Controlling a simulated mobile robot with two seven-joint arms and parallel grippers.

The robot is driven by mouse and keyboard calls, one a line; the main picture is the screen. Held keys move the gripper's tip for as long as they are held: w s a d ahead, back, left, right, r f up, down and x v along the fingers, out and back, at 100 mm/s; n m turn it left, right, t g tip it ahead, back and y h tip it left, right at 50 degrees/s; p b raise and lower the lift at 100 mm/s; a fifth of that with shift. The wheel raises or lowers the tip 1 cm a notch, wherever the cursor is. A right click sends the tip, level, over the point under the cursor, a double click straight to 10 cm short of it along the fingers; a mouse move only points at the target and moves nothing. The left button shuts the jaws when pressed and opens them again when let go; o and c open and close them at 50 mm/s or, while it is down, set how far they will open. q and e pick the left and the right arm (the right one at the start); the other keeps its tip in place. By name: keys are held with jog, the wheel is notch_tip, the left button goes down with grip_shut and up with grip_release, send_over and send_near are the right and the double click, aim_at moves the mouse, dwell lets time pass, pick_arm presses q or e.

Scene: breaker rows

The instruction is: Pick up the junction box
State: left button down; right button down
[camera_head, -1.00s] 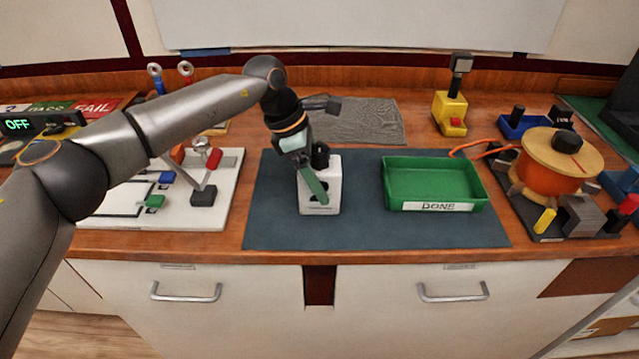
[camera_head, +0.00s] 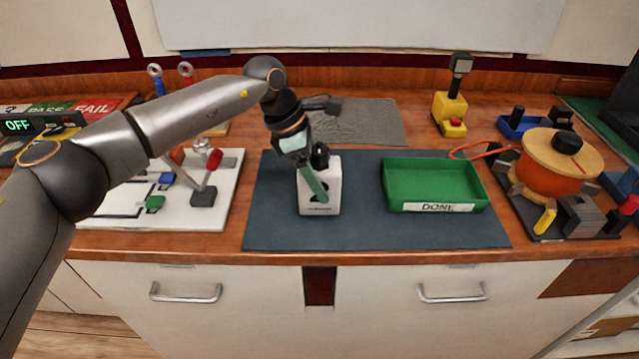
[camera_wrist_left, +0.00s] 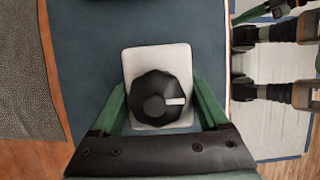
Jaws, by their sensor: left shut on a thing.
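The junction box is a white box with a black knob; its white body (camera_head: 332,190) stands on the dark blue-grey mat (camera_head: 280,225) in the head view. In the left wrist view the white box (camera_wrist_left: 135,66) lies between my gripper's green fingers, with the round black knob (camera_wrist_left: 155,95) facing the camera. My left gripper (camera_head: 321,192) is shut on the box, one green finger in front of it in the head view. The finger hides part of the box's front.
A green tray (camera_head: 435,208) labelled DONE sits on the mat to the right of the box. A white board with switches (camera_head: 110,212) lies to the left. An orange spool device (camera_head: 555,175) stands at the far right. Bare mat lies between box and tray.

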aim_at(319, 163)
pick_arm(q)
jog(key=shift+r, duration=0.15)
jog(key=shift+r, duration=0.5)
notch_tip(319, 163, up, 2)
jog(key=shift+r, duration=0.15)
jog(key=s+r+b, duration=0.2)
jog(key=s+r, duration=0.7)
jog(key=s, duration=0.5)
jog(key=shift+r, duration=0.25)
pick_arm(e)
jog(key=shift+w+a+f, duration=0.25)
jog(key=shift+a+f, duration=0.4)
jog(key=shift+a, duration=0.15)
pick_arm(q)
jog(key=shift+w+f, duration=0.1)
pick_arm(e)
jog(key=shift+d, duration=0.1)
